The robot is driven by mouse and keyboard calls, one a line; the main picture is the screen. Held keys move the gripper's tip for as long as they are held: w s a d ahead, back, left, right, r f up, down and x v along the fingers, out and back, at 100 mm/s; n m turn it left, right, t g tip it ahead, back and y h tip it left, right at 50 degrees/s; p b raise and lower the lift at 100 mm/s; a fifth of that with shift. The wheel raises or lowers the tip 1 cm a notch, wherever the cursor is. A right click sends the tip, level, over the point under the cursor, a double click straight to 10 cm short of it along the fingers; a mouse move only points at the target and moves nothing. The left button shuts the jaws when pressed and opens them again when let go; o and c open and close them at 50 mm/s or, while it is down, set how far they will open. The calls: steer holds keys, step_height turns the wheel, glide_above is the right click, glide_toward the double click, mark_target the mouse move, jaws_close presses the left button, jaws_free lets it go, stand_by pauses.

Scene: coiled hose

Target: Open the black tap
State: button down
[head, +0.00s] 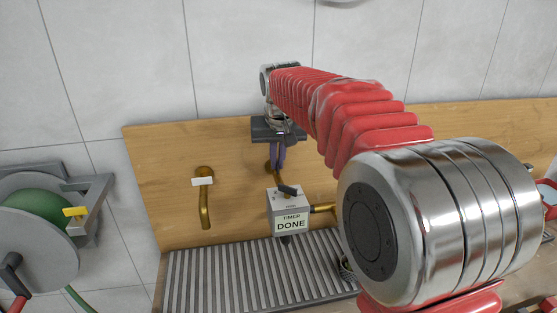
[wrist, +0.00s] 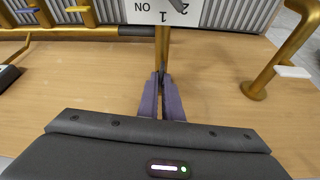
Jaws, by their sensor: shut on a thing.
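My gripper (wrist: 161,84) is shut at the top of the middle brass tap (wrist: 163,48), in front of the wooden board. In the head view my gripper (head: 277,157) is just above the timer box (head: 291,222), which reads DONE and has a dark knob (head: 288,190). A dark handle-like piece (wrist: 9,76) shows at the left edge of the wrist view, cut off, near a thin brass pipe. A white-handled tap (head: 204,205) hangs at left in the head view.
A slatted grey drain (head: 215,285) lies below the taps. A hose reel (head: 38,215) with green hose stands at left. A brass pipe (head: 322,208) runs right from the timer box. Blue and yellow handles (wrist: 77,9) show at upper left in the wrist view. My arm hides the right side.

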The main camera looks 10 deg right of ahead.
steer(key=shift+n, duration=0.7)
steer(key=c, duration=1.9)
jaws_free()
steer(key=shift+c, duration=0.2)
steer(key=shift+r, duration=0.1)
steer(key=v, duration=1.3)
steer(key=shift+s+d+r, duration=0.2)
steer(key=shift+d+r, duration=0.05)
steer(key=shift+d, duration=0.05)
